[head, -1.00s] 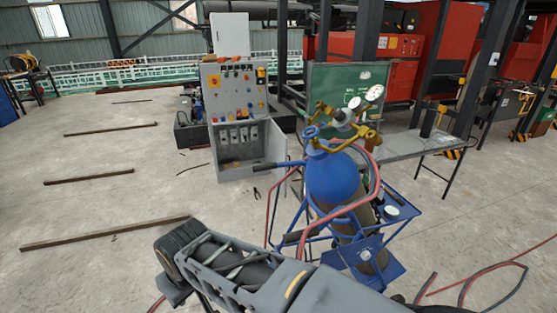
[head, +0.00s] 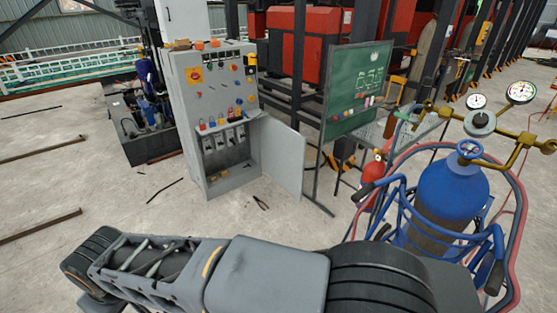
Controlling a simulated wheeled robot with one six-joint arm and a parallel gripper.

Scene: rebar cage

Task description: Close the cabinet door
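A grey control cabinet (head: 184,95) stands upright left of the middle in the head view, with coloured buttons and lamps on its upper panel. Its lower compartment is open and shows a row of breakers and a few small things on its floor. The cabinet door (head: 283,158) is hinged on the compartment's right side and stands swung wide open to the right. My arm lies across the bottom of the view, apart from the cabinet. My gripper cannot be made out.
A blue gas cylinder (head: 447,195) on a blue cart with gauges and red hoses stands at the right. Pliers (head: 261,203) lie on the floor before the cabinet. A green board (head: 357,88) stands behind. Floor left of the cabinet is mostly clear, with several bars.

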